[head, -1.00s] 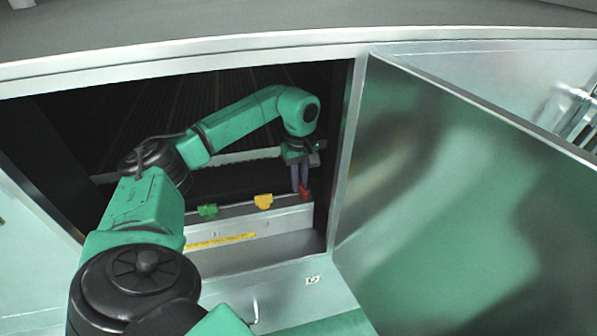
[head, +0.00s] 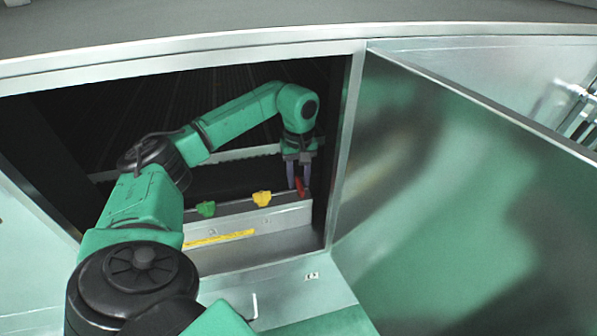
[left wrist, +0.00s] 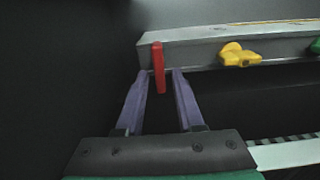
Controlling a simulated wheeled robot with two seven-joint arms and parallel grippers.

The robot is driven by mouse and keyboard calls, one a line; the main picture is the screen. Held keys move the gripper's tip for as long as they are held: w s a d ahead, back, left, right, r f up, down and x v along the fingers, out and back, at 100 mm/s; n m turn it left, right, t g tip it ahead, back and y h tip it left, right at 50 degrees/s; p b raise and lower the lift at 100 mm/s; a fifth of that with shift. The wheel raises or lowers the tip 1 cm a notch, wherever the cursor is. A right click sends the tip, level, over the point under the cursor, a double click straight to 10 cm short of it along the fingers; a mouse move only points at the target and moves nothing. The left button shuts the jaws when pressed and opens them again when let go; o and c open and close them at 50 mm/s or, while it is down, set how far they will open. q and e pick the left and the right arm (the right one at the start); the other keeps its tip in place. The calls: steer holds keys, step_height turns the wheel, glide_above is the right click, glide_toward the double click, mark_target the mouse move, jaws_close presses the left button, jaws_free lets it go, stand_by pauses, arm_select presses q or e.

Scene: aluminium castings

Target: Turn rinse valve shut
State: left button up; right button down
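Three valve handles sit along a grey metal ledge (head: 275,223) inside the open cabinet: a red handle (head: 299,187), a yellow handle (head: 262,199) and a green handle (head: 206,209). No readable label shows which one is the rinse valve. My left gripper (head: 299,184) is at the red handle, with its purple fingers pointing down. In the left wrist view, the red handle (left wrist: 158,68) stands between the spread fingertips (left wrist: 160,73), with a gap on both sides. The yellow handle (left wrist: 238,55) lies crosswise to it. My right gripper is out of view.
The cabinet door (head: 440,200) stands open on the right. The frame post (head: 345,150) is close to the right of my left gripper. A yellow strip (head: 220,239) marks the ledge's front. The cabinet interior is dark behind the handles.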

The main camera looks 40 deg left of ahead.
mark_target(299, 180)
arm_select(q)
steer(key=shift+r, duration=0.15)
step_height(299, 180, up, 7)
steer(key=shift+d+r+b, duration=0.1)
steer(key=shift+r+b, duration=0.05)
steer(key=shift+b, duration=0.65)
